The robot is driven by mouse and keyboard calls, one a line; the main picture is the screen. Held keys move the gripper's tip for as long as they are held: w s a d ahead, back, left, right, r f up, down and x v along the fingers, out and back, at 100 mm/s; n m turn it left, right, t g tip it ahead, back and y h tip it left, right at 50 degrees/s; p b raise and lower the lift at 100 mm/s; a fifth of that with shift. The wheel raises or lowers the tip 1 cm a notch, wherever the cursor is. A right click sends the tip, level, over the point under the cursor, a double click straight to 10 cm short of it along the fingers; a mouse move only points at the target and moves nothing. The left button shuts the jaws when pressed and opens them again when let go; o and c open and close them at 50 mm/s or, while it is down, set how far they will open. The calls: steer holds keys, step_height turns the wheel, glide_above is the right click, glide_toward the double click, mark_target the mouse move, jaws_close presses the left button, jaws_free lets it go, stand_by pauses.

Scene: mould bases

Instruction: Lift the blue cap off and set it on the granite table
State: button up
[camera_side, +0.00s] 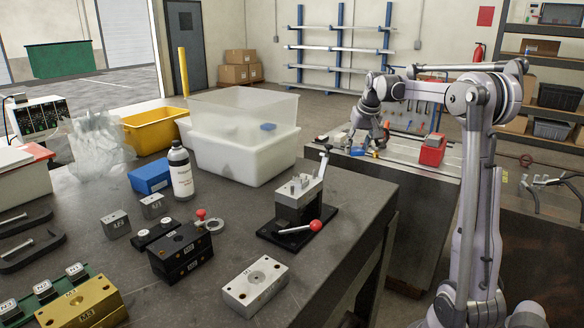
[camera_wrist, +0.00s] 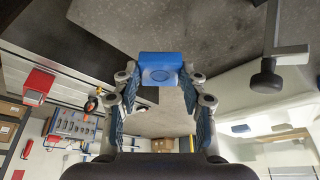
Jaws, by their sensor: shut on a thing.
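My gripper (camera_wrist: 160,92) is shut on the blue cap (camera_wrist: 160,68), which sits between the fingertips in the wrist view. The cap is a small blue block with a round mark on its face. The dark speckled table top also shows in the wrist view (camera_wrist: 215,30), beyond the cap.
A toggle clamp (camera_side: 296,200) with an upright lever stands near the table's right edge; its black knob (camera_wrist: 268,76) shows in the wrist view. A white tub (camera_side: 240,158) with a clear bin stands behind. Mould blocks crowd the front. A red toolbox (camera_side: 432,150) is beyond.

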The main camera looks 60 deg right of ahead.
glide_toward(351, 193)
steer(key=shift+x, duration=2.55)
steer(key=shift+w+d+f, duration=0.1)
steer(key=shift+f, duration=0.4)
steer(key=o, duration=1.2)
steer(key=v, duration=1.1)
steer(key=s+a+f+n+y, duration=0.1)
steer(key=s+a+f, duration=0.15)
steer(key=a, duration=0.65)
steer(key=s+a+f+n+g+y, duration=0.1)
steer(key=s+a, duration=0.3)
steer(key=a, duration=0.6)
steer(key=s+a+f+n+y, duration=0.1)
steer(key=s+a, duration=0.2)
steer(key=a, duration=0.6)
steer(key=w+a+n+t, duration=0.1)
steer(key=a+n, duration=0.1)
steer(key=a, duration=0.1)
steer(key=w+a+n+t, duration=0.2)
steer(key=a, duration=0.1)
steer(key=w+a+r+n+t, duration=0.1)
steer(key=a+n+t, duration=0.1)
steer(key=a, duration=0.2)
steer(key=shift+w+a, duration=0.1)
steer(key=shift+w, duration=0.2)
